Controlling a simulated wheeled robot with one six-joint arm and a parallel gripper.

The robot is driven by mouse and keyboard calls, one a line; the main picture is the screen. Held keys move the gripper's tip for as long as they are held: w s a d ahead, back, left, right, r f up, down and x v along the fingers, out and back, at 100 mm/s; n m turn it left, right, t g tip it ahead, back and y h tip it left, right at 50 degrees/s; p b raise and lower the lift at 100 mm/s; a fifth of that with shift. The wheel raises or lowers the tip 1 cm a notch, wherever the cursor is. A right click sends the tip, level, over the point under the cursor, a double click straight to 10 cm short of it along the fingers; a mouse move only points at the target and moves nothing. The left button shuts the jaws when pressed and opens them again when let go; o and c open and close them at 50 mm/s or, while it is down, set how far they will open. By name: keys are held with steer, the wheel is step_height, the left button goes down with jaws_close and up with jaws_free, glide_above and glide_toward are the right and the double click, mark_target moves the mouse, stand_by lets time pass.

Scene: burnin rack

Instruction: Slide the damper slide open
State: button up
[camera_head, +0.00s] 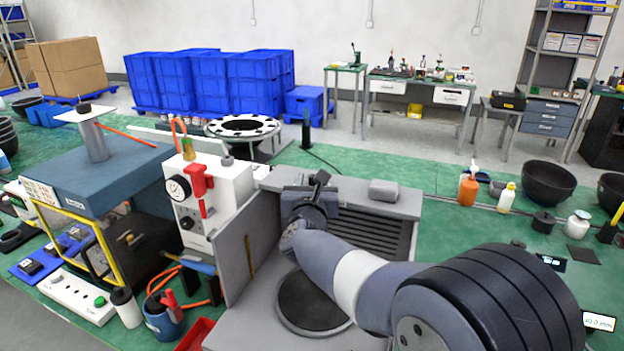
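A blue-grey oven-like box (110,178) with a yellow-framed front stands at the left. A grey pipe (94,143) rises from its top. A thin white plate (72,115) lies across the top of the pipe, with a small dark knob (85,107) above it. This plate looks like the damper slide, but I cannot be sure. My gripper (320,180) is well to the right of it, over the grey machine. Nothing shows in it; its fingers are small and dark, and their opening cannot be made out.
A white panel with a gauge and red handle (197,180) stands between the box and my arm. A grey upright plate (245,245) is beside my arm. A blue cup of tools (165,322) and a white bottle (127,308) stand in front. An orange rod (130,136) lies behind the pipe.

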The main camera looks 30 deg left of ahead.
steer(key=shift+c, duration=0.5)
jaws_close()
